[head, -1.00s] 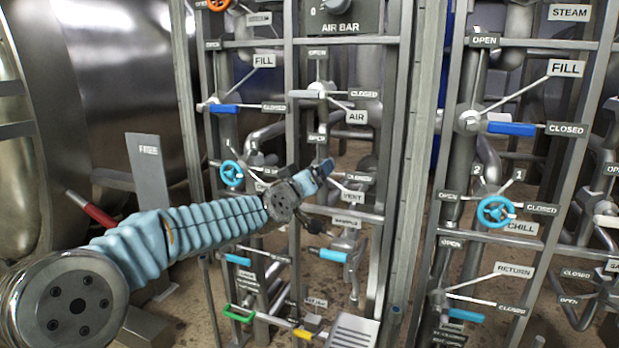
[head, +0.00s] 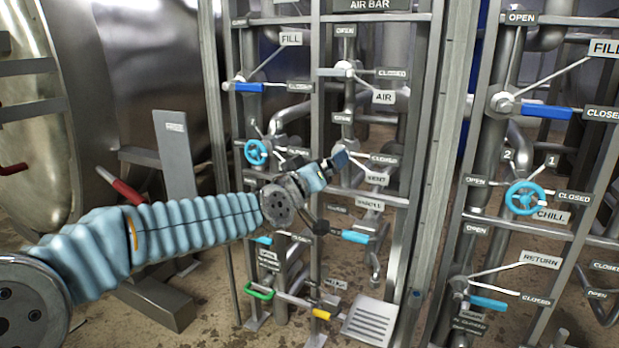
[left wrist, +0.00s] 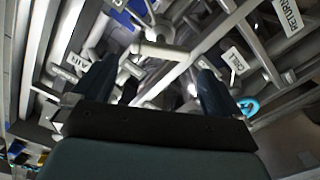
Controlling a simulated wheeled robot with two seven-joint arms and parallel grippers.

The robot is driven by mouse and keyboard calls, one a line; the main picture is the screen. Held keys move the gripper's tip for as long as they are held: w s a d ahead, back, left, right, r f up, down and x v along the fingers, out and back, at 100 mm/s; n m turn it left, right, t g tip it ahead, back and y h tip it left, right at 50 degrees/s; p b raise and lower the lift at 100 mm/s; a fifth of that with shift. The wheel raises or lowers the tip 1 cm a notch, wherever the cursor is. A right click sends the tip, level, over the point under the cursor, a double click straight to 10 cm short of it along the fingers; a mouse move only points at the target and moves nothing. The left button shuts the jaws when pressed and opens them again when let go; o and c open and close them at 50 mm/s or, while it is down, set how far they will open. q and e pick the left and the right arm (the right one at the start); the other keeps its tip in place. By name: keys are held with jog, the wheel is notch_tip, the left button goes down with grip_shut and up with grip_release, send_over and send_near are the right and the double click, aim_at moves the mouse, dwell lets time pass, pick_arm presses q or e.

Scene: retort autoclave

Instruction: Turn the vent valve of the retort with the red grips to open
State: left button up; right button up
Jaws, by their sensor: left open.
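My left gripper (head: 340,159) reaches in from the left at the middle pipe frame, beside the VENT label (head: 376,178). It hides most of the vent valve, so I cannot tell its lever position or any contact. An OPEN plate (head: 342,118) is above the gripper and a CLOSED plate (head: 384,159) to its right. In the left wrist view my left gripper (left wrist: 155,88) has its dark blue fingers wide apart, with pale pipework beyond and between them. A retort at the left has a red grip (head: 128,191). My right gripper is not in view.
A blue handwheel (head: 256,152) is left of the gripper. The AIR valve (head: 344,69) is above, and a cyan SAMPLE handle (head: 355,237) below. A second pipe frame at right carries the CHILL handwheel (head: 525,198). A grey post (head: 176,155) stands behind my arm.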

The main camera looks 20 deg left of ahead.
pick_arm(q)
jog(key=s, duration=0.5)
jog(key=shift+s+a, duration=0.2)
jog(key=shift+s, duration=0.05)
dwell(0.8)
jog(key=c, duration=0.9)
jog(key=shift+w+r+m, duration=0.1)
jog(key=shift+m, duration=0.2)
jog(key=shift+c, duration=0.9)
jog(key=w+d+m+p, duration=0.1)
jog(key=w+m+p, duration=1)
jog(key=m, duration=0.6)
jog(key=w+f, duration=0.1)
jog(key=w, duration=0.1)
jog(key=shift+w+d+m+p, duration=0.15)
jog(key=shift+w+m+p, duration=0.15)
jog(key=shift+w+p, duration=0.1)
grip_shut()
